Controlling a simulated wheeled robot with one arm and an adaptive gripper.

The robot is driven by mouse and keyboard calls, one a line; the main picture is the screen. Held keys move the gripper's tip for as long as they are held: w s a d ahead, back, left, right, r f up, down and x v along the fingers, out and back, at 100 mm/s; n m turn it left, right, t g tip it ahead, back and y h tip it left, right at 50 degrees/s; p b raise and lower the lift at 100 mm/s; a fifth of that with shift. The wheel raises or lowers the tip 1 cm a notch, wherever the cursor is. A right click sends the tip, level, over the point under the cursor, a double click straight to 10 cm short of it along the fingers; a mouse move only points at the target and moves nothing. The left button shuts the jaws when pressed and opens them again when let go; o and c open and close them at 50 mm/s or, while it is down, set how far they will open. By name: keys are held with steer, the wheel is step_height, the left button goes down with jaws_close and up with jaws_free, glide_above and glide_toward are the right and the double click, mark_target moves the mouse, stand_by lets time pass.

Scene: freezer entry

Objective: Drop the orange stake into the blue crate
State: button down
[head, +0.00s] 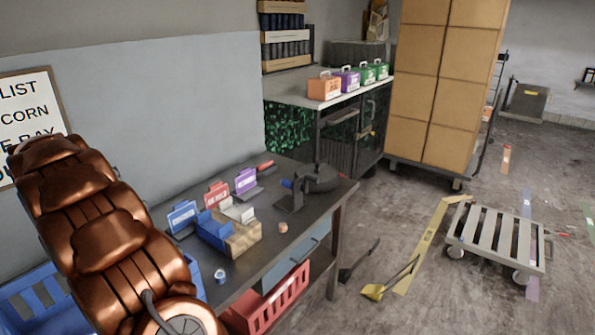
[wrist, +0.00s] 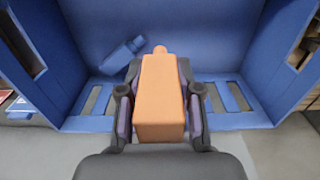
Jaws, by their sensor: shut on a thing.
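The orange stake (wrist: 160,95) is held between the two dark fingers of my gripper (wrist: 159,100) in the wrist view. Its wide end faces the camera and its narrow knob points away. The blue crate (wrist: 220,35) spreads behind and around the stake in that view, with slotted openings on both sides of my gripper. The stake overlaps the crate in the picture; its height above the crate's floor is hard to tell. In the head view a blue crate (head: 22,298) shows at the bottom left, partly behind my arm. My gripper and the stake are hidden there.
A small blue object (wrist: 122,57) lies inside the crate. A dark workbench (head: 275,237) with small coloured stands and a vise stands right of my arm. A red crate (head: 270,305) sits under it. Floor with a flat cart (head: 497,240) lies further right.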

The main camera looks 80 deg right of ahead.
steer(key=shift+f, duration=0.65)
steer(key=shift+s, duration=0.1)
steer(key=c, duration=0.7)
jaws_free()
step_height(320, 180, up, 12)
steer(key=shift+s+r, duration=0.1)
